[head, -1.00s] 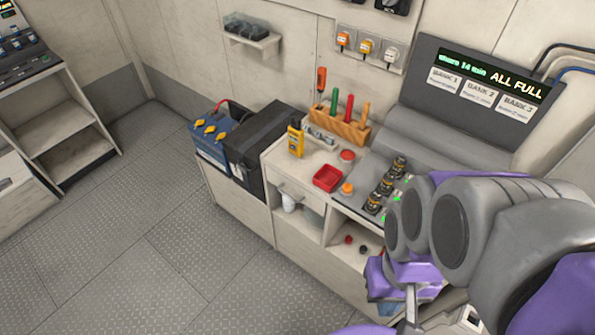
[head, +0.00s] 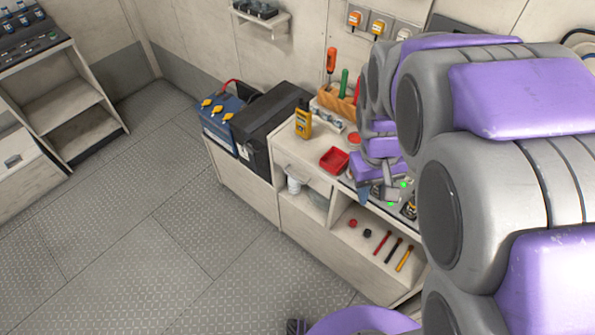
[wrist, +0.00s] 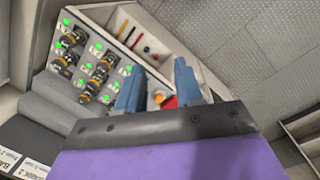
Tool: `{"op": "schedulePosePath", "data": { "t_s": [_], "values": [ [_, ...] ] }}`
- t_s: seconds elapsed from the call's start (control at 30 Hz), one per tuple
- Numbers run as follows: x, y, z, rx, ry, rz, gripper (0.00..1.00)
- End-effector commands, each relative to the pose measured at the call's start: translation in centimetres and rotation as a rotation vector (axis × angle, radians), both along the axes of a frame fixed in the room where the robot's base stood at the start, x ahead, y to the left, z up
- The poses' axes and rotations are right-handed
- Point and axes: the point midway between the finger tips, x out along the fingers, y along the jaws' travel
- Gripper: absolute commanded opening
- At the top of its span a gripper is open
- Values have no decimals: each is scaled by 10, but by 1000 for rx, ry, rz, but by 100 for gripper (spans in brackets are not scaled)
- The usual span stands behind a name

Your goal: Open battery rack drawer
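No drawer is labelled battery rack. Another drawer front with a dark handle (head: 13,160) shows in the low cabinet at the far left, also apparently shut. My gripper (head: 376,191) is over the bench top, right of the red tray (head: 334,160) and away from both handles. In the wrist view my gripper (wrist: 158,82) has its two blue fingers apart with nothing clearly held. The panel of black and yellow cells (wrist: 88,65) with green lights is beside the fingers.
A blue battery (head: 220,125) and a black box (head: 268,128) stand left of the bench. A yellow meter (head: 303,123) and a tool rack (head: 338,100) are on top. An open shelf (head: 375,240) holds several small items. The grey floor (head: 190,235) is clear.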

Motion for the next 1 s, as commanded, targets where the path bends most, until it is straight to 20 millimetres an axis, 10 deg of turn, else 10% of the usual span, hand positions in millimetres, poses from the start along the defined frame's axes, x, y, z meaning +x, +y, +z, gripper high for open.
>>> {"op": "schedulePosePath", "data": {
  "t_s": [0.6, 1.0],
  "values": [
    [189, 104, -100, -58, -82, 455, 36],
    [239, 185, -171, -36, -120, 697, 36]
  ]
}}
